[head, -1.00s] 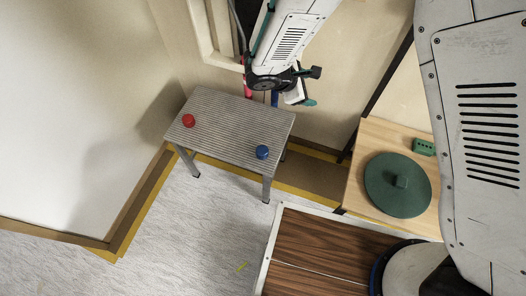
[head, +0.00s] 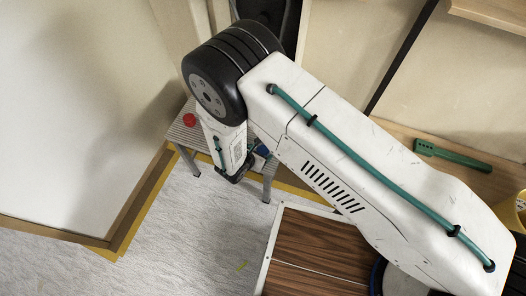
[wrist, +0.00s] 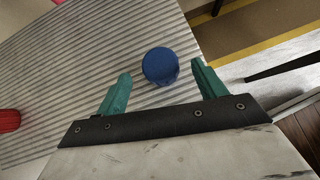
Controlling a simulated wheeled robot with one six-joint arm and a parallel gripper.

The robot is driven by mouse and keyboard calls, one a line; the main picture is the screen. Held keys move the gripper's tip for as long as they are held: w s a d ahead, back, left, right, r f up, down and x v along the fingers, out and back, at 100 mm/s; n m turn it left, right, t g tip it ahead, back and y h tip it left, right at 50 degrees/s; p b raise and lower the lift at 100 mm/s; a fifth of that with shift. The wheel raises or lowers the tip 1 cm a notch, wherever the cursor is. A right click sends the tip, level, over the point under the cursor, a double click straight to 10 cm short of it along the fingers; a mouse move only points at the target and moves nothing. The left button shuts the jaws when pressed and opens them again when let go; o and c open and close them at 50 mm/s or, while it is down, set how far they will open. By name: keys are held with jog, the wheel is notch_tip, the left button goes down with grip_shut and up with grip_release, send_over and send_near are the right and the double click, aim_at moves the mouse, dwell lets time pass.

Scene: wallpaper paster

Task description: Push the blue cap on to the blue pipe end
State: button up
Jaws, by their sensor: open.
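The blue cap (wrist: 160,66) stands on a ribbed grey stool (wrist: 60,75) in the wrist view. It lies between and slightly beyond the fingertips of my gripper (wrist: 162,76), with a gap on each side. The two teal fingers are open and empty. In the head view my arm covers most of the stool (head: 180,136), and only a sliver of the blue cap (head: 263,151) shows beside the arm. The blue pipe end is hidden behind my arm now.
A red cap (head: 189,120) stands on the stool's left part. A wooden bench at the right bears a green long-handled tool (head: 455,157) and a yellow container (head: 517,207). Walls stand close behind and left of the stool. The pale floor (head: 170,240) in front is open.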

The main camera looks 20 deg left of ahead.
aim_at(262, 150)
jog(key=x, duration=0.4)
jog(key=shift+w, duration=0.2)
jog(key=c, duration=1.1)
jog(key=shift+o, duration=0.2)
